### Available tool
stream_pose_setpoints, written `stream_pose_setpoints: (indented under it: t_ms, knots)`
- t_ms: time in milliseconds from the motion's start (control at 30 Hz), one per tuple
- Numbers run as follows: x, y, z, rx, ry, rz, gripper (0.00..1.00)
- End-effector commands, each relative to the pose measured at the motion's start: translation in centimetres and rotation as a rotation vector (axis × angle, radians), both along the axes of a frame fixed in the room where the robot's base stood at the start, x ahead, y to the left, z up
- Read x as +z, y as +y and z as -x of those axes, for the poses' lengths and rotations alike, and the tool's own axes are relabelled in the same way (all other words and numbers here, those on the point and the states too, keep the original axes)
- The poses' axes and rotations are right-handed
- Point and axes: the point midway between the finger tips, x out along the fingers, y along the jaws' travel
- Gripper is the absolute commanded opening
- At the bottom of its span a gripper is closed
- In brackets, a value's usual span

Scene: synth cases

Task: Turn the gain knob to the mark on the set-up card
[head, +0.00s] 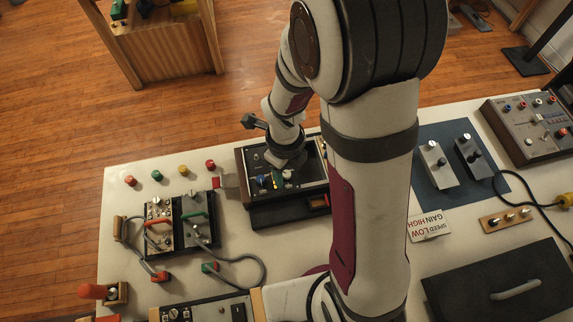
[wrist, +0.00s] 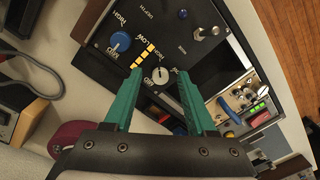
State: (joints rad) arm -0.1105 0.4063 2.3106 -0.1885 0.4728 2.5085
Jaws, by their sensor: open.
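The set-up card (head: 428,225) lies on the table right of my arm in the head view. Its upside-down print reads "GAIN HIGH" and "SPEED LOW". A dark control box (head: 242,170) sits under my gripper (head: 278,181). In the wrist view the panel carries a blue knob (wrist: 120,41) and a pale knob (wrist: 160,75), with HIGH, MID and LOW lettering nearby. I cannot read which knob is gain. My teal-fingered gripper (wrist: 160,71) is open, and the pale knob shows between its fingertips with gaps on both sides. The blue knob is beyond the left finger.
A toggle switch (wrist: 200,33) and yellow-black stripes (wrist: 150,52) are on the panel near the knobs. Left of the box stand cabled units (head: 160,225) and several coloured buttons (head: 157,176).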

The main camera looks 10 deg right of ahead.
Motion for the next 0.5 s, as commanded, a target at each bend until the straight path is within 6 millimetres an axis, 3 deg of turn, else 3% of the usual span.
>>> stream_pose_setpoints:
  t_ms: [167,500]
  knots:
    - [2.3,0.1,-0.1,-0.001,-0.007,-0.001,0.56]
    - [12.7,0.3,0.1,0.0,-0.008,-0.001,0.56]
